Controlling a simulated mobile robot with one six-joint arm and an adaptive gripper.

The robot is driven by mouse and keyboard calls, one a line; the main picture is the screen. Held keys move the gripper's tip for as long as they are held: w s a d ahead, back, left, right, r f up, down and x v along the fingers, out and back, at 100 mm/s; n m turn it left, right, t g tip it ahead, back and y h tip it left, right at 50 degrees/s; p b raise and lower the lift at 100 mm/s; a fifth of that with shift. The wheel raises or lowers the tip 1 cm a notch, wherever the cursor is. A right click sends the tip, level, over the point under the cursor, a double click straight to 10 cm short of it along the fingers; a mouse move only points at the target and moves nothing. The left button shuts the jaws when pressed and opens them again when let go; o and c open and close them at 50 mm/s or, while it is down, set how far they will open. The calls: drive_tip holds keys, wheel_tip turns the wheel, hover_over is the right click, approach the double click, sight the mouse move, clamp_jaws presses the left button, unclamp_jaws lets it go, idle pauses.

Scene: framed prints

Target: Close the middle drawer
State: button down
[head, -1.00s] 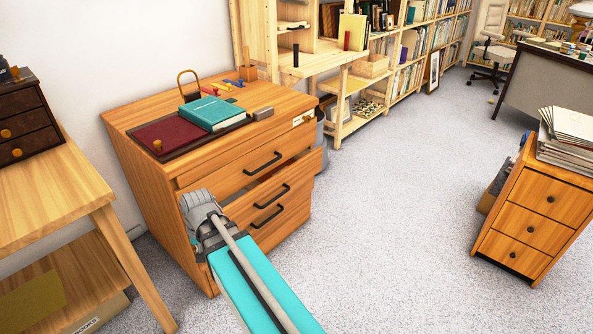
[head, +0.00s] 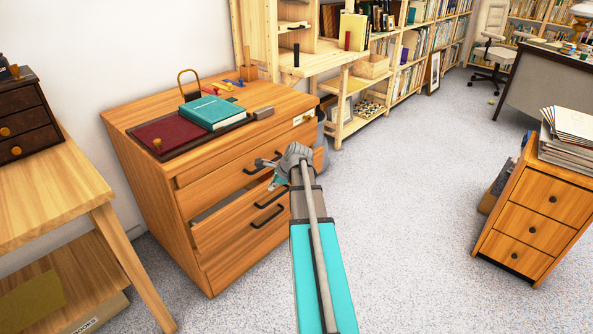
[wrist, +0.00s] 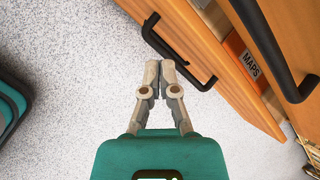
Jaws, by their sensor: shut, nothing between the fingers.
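The wooden drawer cabinet (head: 150,205) stands against the wall. Its middle drawer (head: 232,222) stands out from the front, with a gap above its front panel; the top and bottom drawers look flush. The middle drawer's black handle (head: 268,198) faces the room, and the drawer front also shows in the wrist view (wrist: 215,75). My gripper (head: 272,178) is at the front of the cabinet, right of its middle. In the wrist view its fingertips (wrist: 160,68) are together and empty, beside the middle drawer's handle (wrist: 165,45). Contact cannot be told.
A teal book (head: 212,112) and a dark red mat (head: 172,136) lie on the cabinet top. A wooden table (head: 50,195) stands at left. A small drawer unit (head: 535,215) with stacked papers stands at right. The carpet (head: 410,190) between is clear.

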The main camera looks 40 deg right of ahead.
drive_tip(key=s+d+r+m+t, duration=0.1)
drive_tip(key=s+d+m, duration=0.1)
drive_tip(key=d+m, duration=0.3)
drive_tip(key=s+d+r+m+t+h, duration=0.1)
drive_tip(key=d+m, duration=0.3)
drive_tip(key=d, duration=0.9)
drive_tip(key=shift+s+d+m+t, duration=0.25)
drive_tip(key=shift+s+m+t, duration=0.15)
drive_tip(key=shift+s, duration=0.35)
drive_tip(key=shift+f+b, duration=0.1)
drive_tip(key=shift+b, duration=0.2)
drive_tip(key=w+f+b, duration=0.6)
drive_tip(key=w+f, duration=0.1)
drive_tip(key=w, duration=0.4)
drive_tip(key=shift+a+b, duration=0.4)
drive_tip(key=shift+a, duration=0.05)
